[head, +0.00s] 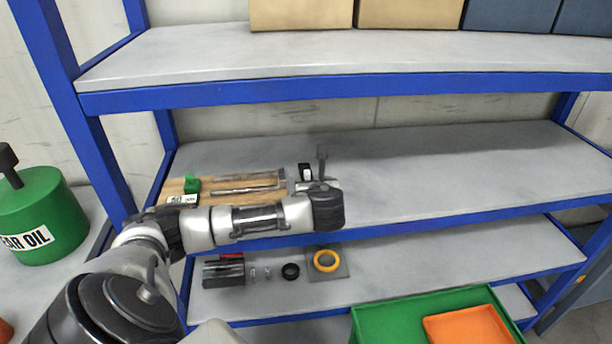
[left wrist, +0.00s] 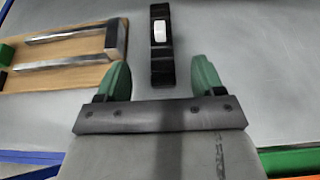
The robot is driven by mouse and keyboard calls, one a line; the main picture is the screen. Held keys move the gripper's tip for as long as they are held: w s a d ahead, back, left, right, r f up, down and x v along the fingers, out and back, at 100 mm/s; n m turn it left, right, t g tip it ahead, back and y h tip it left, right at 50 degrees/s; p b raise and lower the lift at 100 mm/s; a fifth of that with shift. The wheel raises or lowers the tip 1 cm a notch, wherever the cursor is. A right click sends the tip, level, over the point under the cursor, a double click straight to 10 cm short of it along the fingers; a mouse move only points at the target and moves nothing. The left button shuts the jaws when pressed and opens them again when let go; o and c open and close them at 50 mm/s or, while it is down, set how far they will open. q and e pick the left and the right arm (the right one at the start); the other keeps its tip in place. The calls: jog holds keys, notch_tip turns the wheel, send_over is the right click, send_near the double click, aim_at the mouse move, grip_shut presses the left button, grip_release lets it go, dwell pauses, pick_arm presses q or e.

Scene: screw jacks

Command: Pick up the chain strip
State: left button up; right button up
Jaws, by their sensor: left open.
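The chain strip looks to be the narrow black piece with a white patch (left wrist: 161,45), lying on the grey middle shelf. In the head view a small black and white piece (head: 306,173) shows just beyond my left wrist. My left gripper (left wrist: 162,80) is open and empty, its two green fingertips apart. In the left wrist view the strip lies lengthwise just ahead of the gap between the fingertips, its near end close to that gap. Whether the fingers are level with the strip I cannot tell. My right gripper is not in view.
A wooden board (left wrist: 85,74) with a metal U-shaped frame (left wrist: 112,42) and a green block (head: 192,184) lies left of the strip. The shelf to the right is clear. The lower shelf holds a yellow ring (head: 326,261) and a black ring (head: 290,271). A green tray (head: 375,325) stands in front.

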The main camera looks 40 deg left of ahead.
aim_at(308, 176)
pick_arm(q)
jog(key=shift+x, duration=1)
jog(key=shift+w+a+f+p, duration=0.1)
jog(key=shift+w+a+p, duration=0.15)
jog(key=shift+a+p, duration=0.05)
jog(key=p+x, duration=0.1)
jog(key=x, duration=0.2)
jog(key=shift+w+a+f, duration=0.1)
jog(key=shift+w+a, duration=0.05)
jog(key=shift+a, duration=0.05)
jog(key=shift+w+a+f, duration=0.35)
jog(key=shift+a, duration=0.1)
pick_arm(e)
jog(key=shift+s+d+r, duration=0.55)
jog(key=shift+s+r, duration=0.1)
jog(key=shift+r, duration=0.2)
pick_arm(q)
jog(key=shift+c, duration=0.5)
jog(key=shift+r, duration=0.1)
jog(key=c, duration=1.1)
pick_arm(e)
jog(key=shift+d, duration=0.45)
